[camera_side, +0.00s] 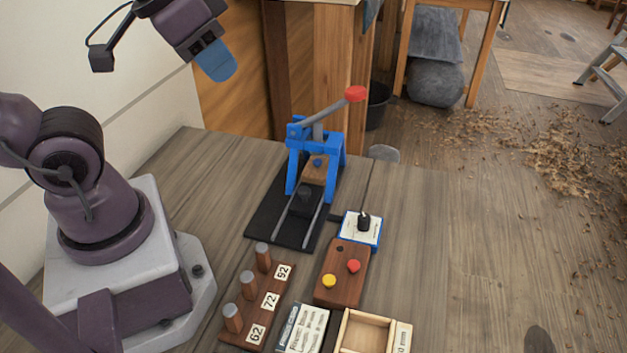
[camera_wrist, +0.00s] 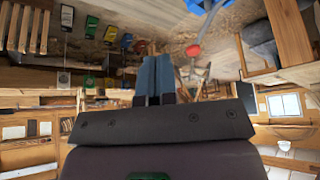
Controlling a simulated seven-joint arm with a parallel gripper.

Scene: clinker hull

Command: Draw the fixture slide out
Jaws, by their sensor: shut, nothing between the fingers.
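A blue press frame (camera_side: 297,165) stands on a black base plate (camera_side: 262,222) on the bench. Its grey lever ends in a red knob (camera_side: 355,93) and points up to the right. The fixture slide, a dark block (camera_side: 305,197) between two grey rails, sits at the front of the frame, below a wooden block (camera_side: 316,168). My gripper (camera_side: 219,66) is shut and empty, high above the bench to the upper left of the press. In the wrist view its blue fingers (camera_wrist: 154,78) are together, and the red knob (camera_wrist: 193,50) shows beyond them.
A peg board (camera_side: 257,310) labelled 62, 72, 92 stands in front of the press. The bench is clear at right.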

